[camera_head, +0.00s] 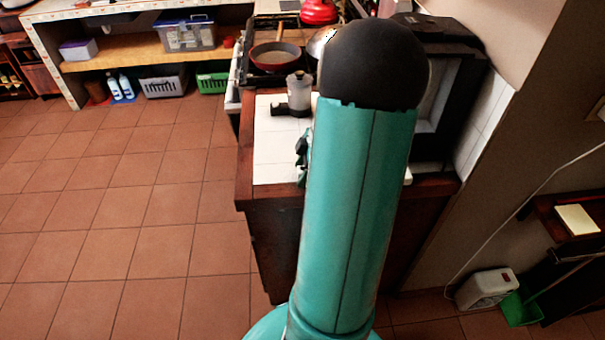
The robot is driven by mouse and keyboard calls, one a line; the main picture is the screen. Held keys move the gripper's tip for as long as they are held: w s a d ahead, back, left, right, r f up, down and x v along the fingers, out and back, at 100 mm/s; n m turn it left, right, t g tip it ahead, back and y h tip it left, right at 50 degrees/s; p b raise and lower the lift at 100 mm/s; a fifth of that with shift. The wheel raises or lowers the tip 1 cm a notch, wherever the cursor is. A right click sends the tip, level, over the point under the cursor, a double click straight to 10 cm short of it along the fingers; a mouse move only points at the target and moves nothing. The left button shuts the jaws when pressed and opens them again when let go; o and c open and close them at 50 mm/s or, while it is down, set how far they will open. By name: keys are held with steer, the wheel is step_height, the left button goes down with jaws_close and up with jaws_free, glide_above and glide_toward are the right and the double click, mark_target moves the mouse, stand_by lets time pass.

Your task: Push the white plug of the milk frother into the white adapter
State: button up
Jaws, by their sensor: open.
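My teal arm with its black joint rises through the middle of the camera_head view and covers much of the counter. Small dark green parts show at the arm's left edge above the counter; they may belong to my wrist, but the fingertips are hidden. A clear and grey container with a dark handle (299,93), perhaps the milk frother, stands on the white tiled counter top (272,140) left of the arm. I cannot make out the white plug. A small white piece (408,176) shows right of the arm; I cannot tell whether it is the adapter.
A pan (275,57) and a red kettle (319,11) are on the stove behind the counter. A dark open-fronted appliance (440,85) stands at the counter's right, against the wall. The tiled floor (130,220) on the left is clear.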

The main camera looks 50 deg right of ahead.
steer(key=c, duration=1)
steer(key=shift+r, duration=0.1)
steer(key=shift+r, duration=0.5)
steer(key=s+a+r, duration=0.2)
steer(key=s+r, duration=0.2)
steer(key=s+a+r, duration=0.3)
steer(key=r, duration=0.1)
steer(key=s+a+r, duration=0.2)
steer(key=s+r, duration=0.1)
steer(key=s, duration=0.1)
steer(key=shift+s+a+r, duration=0.35)
steer(key=shift+a+r, duration=0.05)
